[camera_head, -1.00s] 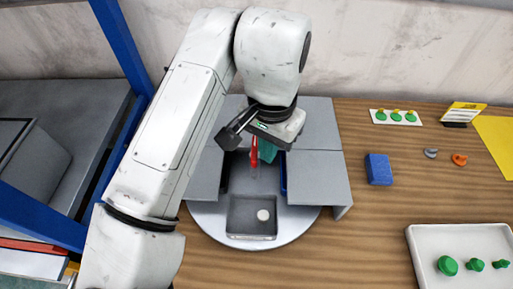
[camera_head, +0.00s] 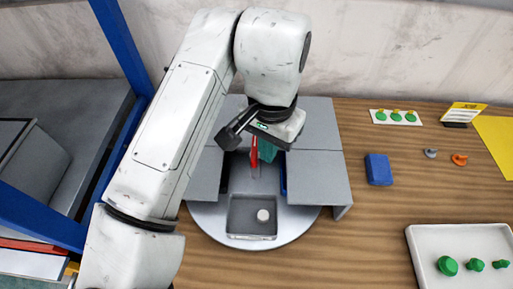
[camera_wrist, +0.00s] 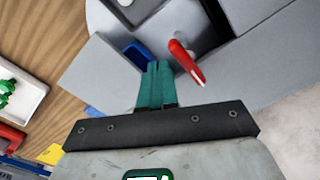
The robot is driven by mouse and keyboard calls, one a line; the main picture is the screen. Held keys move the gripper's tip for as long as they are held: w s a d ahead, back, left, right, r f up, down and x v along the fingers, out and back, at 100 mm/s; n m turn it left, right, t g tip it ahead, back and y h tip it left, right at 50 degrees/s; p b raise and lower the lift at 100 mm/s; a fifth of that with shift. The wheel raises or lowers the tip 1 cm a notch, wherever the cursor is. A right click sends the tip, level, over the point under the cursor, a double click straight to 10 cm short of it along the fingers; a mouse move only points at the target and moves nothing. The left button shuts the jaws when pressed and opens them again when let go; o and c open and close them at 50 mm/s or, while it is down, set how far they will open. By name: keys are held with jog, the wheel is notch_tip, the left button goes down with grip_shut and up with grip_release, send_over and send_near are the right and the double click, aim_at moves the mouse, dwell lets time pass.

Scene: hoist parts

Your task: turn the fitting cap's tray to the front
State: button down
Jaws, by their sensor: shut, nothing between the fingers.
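A round grey turntable (camera_head: 205,224) stands on the wooden table, with grey box-like covers (camera_head: 320,178) around its middle. A grey tray (camera_head: 243,214) sits at its front and holds a small round whitish piece (camera_head: 263,216); I cannot tell if this is the fitting cap. A red upright handle (camera_head: 254,154) stands near the turntable's middle. My gripper (camera_head: 266,152) has teal fingers, shut and empty, beside the handle. In the wrist view the fingertips (camera_wrist: 156,72) are close to the red handle (camera_wrist: 187,62); contact is unclear. A blue tray (camera_wrist: 137,53) is partly hidden under a cover.
A blue block (camera_head: 378,169) lies right of the turntable. A white tray (camera_head: 425,240) with green parts is at the front right. A blue frame (camera_head: 124,48) stands at the left.

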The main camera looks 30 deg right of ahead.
notch_tip(320, 180, down, 2)
jog(key=shift+f+b, duration=0.2)
jog(key=shift+b, duration=0.6)
